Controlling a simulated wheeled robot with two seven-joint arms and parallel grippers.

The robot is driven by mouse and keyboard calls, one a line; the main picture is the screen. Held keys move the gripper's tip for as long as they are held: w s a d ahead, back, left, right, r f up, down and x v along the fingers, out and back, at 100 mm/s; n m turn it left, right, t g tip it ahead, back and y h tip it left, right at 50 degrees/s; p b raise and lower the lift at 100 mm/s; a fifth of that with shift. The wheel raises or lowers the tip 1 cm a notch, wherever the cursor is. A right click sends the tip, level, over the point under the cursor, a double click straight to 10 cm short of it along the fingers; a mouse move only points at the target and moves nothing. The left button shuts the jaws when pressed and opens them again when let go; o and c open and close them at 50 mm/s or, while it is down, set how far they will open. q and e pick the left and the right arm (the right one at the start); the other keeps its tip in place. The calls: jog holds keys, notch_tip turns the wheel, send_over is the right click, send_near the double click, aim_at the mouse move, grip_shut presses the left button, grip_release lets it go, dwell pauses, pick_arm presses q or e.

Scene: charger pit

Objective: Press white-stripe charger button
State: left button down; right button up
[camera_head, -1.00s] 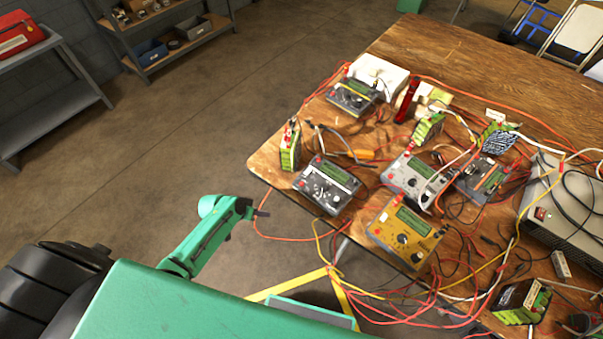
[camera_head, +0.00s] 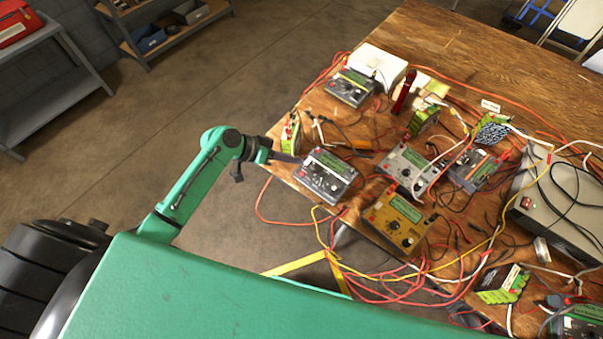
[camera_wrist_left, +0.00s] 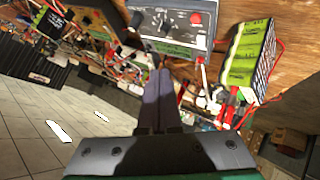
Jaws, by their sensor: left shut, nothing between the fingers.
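A dark grey charger (camera_head: 326,176) with a green display, a dial and pale markings lies at the near left table corner; it appears to be the white-stripe one, though the stripe is hard to make out. In the left wrist view this charger (camera_wrist_left: 172,22) is just beyond the fingertips, its dial and red terminals showing. My left gripper (camera_head: 298,160) is shut and empty, its dark fingers by the charger's left edge. In the left wrist view the shut fingers (camera_wrist_left: 158,74) point at the charger; contact cannot be told. My right gripper is out of view.
A silver charger (camera_head: 405,169), a yellow charger (camera_head: 398,222) and others stand close by. A green battery pack (camera_head: 290,133) stands behind the gripper. Red and yellow cables tangle across the wooden table (camera_head: 450,45) and hang over its front edge.

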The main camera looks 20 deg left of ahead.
pick_arm(q)
jog(key=b, duration=0.7)
send_near(308, 175)
jog(key=d, duration=0.1)
jog(key=w+d, duration=0.1)
jog(key=w+d+f, duration=0.1)
jog(key=shift+d, duration=0.4)
jog(key=shift+f, duration=0.25)
dwell(0.6)
jog(key=shift+f+b, duration=0.4)
jog(key=shift+b, duration=0.05)
jog(key=shift+w+d+f+b, duration=0.1)
jog(key=shift+f+b, duration=0.25)
jog(key=shift+f, duration=0.05)
dwell(0.4)
jog(key=shift+r+p, duration=0.8)
jog(key=shift+p, duration=0.05)
